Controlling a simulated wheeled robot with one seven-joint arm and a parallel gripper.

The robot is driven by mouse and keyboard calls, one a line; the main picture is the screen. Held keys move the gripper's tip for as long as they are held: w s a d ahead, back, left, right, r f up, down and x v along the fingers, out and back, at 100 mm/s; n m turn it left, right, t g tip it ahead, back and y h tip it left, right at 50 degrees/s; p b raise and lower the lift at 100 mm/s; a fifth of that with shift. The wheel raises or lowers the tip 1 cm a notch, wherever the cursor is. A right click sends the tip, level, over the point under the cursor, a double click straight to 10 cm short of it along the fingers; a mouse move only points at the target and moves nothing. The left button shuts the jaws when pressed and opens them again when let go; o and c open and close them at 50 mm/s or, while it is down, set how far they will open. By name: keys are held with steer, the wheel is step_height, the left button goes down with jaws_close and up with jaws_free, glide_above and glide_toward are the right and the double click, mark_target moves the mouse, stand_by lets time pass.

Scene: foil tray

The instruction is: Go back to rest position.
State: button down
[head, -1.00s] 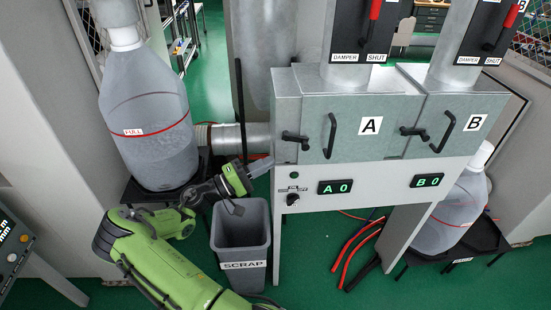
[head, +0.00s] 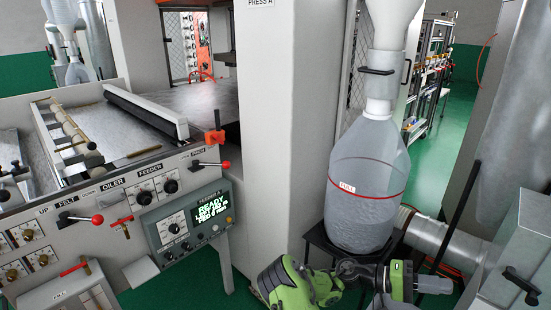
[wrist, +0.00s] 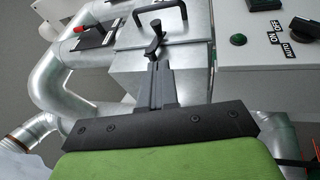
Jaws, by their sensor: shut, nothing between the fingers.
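In the wrist view my gripper (wrist: 156,75) shows as dark fingers drawn together beyond a dark bar and green body. The fingers are shut with nothing between them. They overlap a metal box with a bent handle in the picture, and I cannot tell how near they are to it. In the head view my green arm (head: 300,288) lies low at the bottom, with its wrist end at lower right, in front of the stand of a large bottle (head: 367,190). The fingertips are hard to make out there.
The bottle, marked FULL, hangs under a hopper. A press with a feeder panel (head: 205,215) reading READY fills the left. A metal duct (head: 440,240) and box (head: 520,265) stand at right. Green floor (head: 435,165) shows at the back right.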

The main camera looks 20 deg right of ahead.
steer(key=a+r+n+t+y, duration=0.2)
steer(key=a+r+t+y, duration=0.2)
steer(key=a, duration=0.8)
steer(key=a+r+n+t+y+p, duration=0.1)
steer(key=a+r+n+t+y, duration=0.2)
steer(key=a+t+y, duration=0.6)
steer(key=a+t, duration=0.3)
steer(key=a, duration=0.1)
steer(key=shift+w+a+r+t, duration=0.15)
steer(key=shift+a+r+t, duration=0.05)
steer(key=shift+r+t, duration=0.15)
steer(key=c, duration=1.8)
jaws_free()
steer(key=s+a+r+n+t, duration=0.1)
steer(key=s+a, duration=0.1)
steer(key=a, duration=0.1)
steer(key=s+a+r+n+t+y, duration=0.1)
steer(key=s+a, duration=0.1)
steer(key=a, duration=0.1)
steer(key=s+a+r+n+t+y, duration=0.1)
steer(key=s+a+n, duration=0.1)
steer(key=a, duration=0.1)
steer(key=shift+s+a+r+t+p, duration=0.2)
steer(key=shift+r+t+p, duration=0.1)
steer(key=shift+r, duration=0.1)
steer(key=shift+o, duration=1.3)
steer(key=shift+a, duration=0.15)
steer(key=o, duration=0.5)
steer(key=shift+w, duration=0.1)
steer(key=shift+c, duration=0.2)
